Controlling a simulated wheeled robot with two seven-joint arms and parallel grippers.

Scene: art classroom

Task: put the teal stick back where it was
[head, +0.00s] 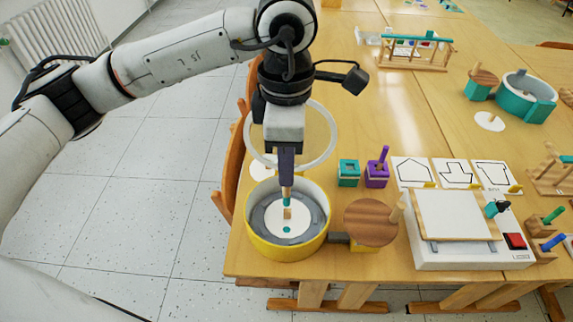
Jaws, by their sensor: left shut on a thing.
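My left gripper (286,185) points straight down over a round yellow-rimmed tub (262,247) at the table's left edge. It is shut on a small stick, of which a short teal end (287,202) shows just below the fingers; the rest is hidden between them. Inside the tub is a grey ring around a white disc (274,221). A small wooden block (287,214) and a teal spot (287,229) show on the disc, below the stick. I cannot tell whether the stick touches the block. My right gripper is not in view.
A round wooden lid (370,222) stands right of the tub. Behind are a teal block (348,168) and a purple block (377,177) with a purple stick. A white device (470,255) with a red button, shape cards (452,172) and small stick holders (541,226) crowd the right.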

